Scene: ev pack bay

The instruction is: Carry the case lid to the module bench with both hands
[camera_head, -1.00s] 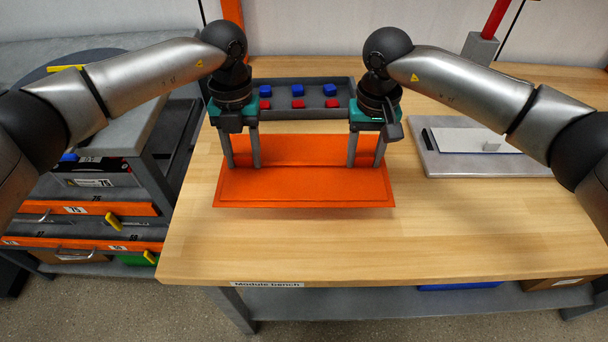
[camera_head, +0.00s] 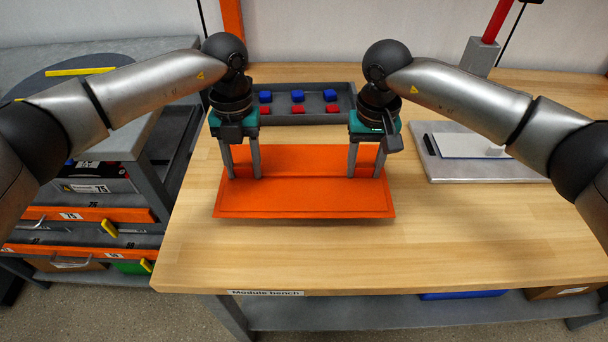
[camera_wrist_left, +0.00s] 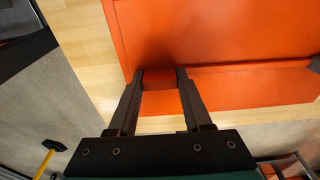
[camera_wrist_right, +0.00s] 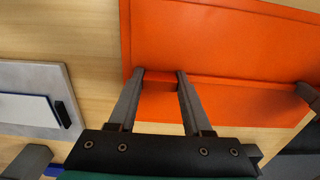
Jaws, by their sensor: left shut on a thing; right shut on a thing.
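The orange case lid (camera_head: 304,200) is a flat rectangular panel over the wooden module bench (camera_head: 400,245), which carries a "Module bench" label on its front edge. My left gripper (camera_head: 241,176) is shut on an orange raised part of the lid, near its left end; the left wrist view shows that part between the fingers (camera_wrist_left: 159,80). My right gripper (camera_head: 366,176) is shut on a like part near the right end, seen in the right wrist view (camera_wrist_right: 160,80). The lid looks level. A thin shadow shows along its front edge; I cannot tell whether it touches the bench.
A grey tray (camera_head: 335,88) with several blue and red blocks lies behind the lid. A grey plate (camera_head: 440,171) with a white panel lies to the right. A grey cart with orange drawers (camera_head: 100,214) stands left of the bench. The front of the bench top is clear.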

